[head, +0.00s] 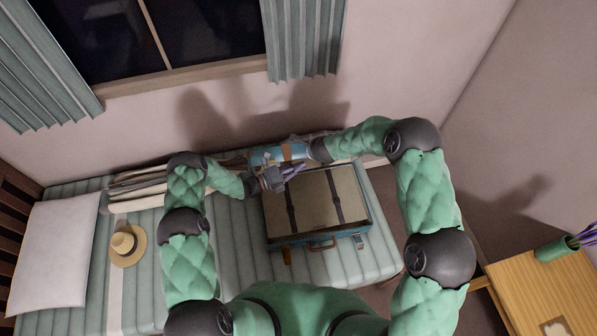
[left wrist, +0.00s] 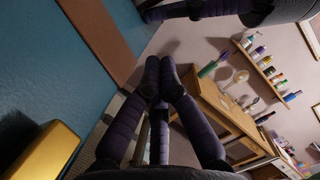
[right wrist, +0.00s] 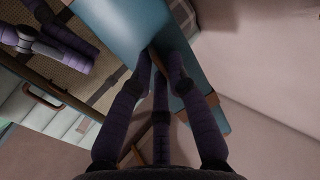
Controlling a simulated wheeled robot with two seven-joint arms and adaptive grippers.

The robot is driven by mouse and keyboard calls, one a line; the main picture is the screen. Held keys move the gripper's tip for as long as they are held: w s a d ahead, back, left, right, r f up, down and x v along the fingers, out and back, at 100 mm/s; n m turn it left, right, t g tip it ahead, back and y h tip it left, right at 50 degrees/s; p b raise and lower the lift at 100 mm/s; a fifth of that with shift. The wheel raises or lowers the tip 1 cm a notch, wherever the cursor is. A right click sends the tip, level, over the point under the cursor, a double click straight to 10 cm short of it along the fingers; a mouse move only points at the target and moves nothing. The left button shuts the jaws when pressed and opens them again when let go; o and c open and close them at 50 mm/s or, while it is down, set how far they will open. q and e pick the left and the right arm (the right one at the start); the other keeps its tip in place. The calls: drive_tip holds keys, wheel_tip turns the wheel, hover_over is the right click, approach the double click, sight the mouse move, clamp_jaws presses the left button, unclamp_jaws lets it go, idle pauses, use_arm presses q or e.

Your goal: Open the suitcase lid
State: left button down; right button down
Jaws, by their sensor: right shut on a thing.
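The suitcase (head: 360,236) lies on the bed with its lid (head: 262,156) raised at the back, near the wall. Its tan inside with two dark straps faces up. The lid's blue face with a brown band fills much of the left wrist view (left wrist: 50,70). My right gripper (right wrist: 163,62) is shut on the lid's edge, with the blue panel at its fingertips. My left gripper (head: 296,169) hovers over the back of the suitcase, in front of the lid. Its fingertips are together with nothing seen between them (left wrist: 160,65). The right fingertips are hidden in the head view.
On the bed are a straw hat (head: 128,245), a white pillow (head: 55,250) and folded clothes (head: 140,188) at the back left. A wooden table (head: 540,290) with a green vase (head: 556,250) stands at right. The wall is close behind the lid.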

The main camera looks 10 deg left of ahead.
use_arm(q)
drive_tip(key=shift+w+r, duration=0.1)
drive_tip(key=shift+w, duration=0.05)
use_arm(e)
drive_tip(key=shift+w+r, duration=0.2)
drive_tip(key=shift+r, duration=0.05)
